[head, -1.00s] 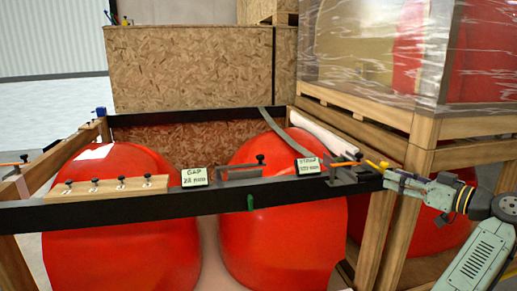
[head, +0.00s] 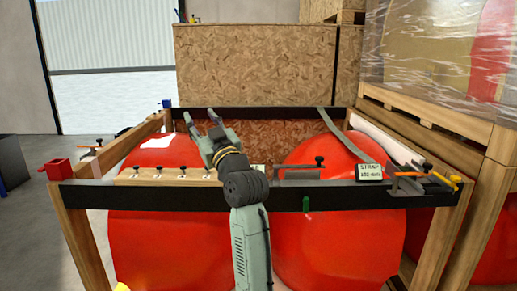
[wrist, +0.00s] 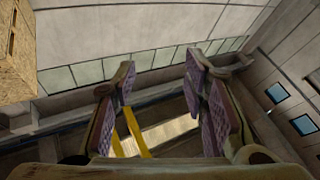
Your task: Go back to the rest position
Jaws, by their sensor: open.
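My gripper (head: 201,117) is raised in front of the crate in the head view, fingers pointing up and spread apart. Nothing is between them. The wrist view also shows my gripper (wrist: 160,98) with its two padded fingers apart and empty, against the building's wall and windows. The arm stands upright in the middle of the head view. It covers part of the black front rail (head: 285,198) and most of the gap sign. The strap sign (head: 369,173) stays visible on the rail.
Two red nosecones (head: 155,240) (head: 340,240) sit in the wooden frame. A wooden strip (head: 150,175) with several knobs lies on the rail. A chipboard crate (head: 255,65) stands behind.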

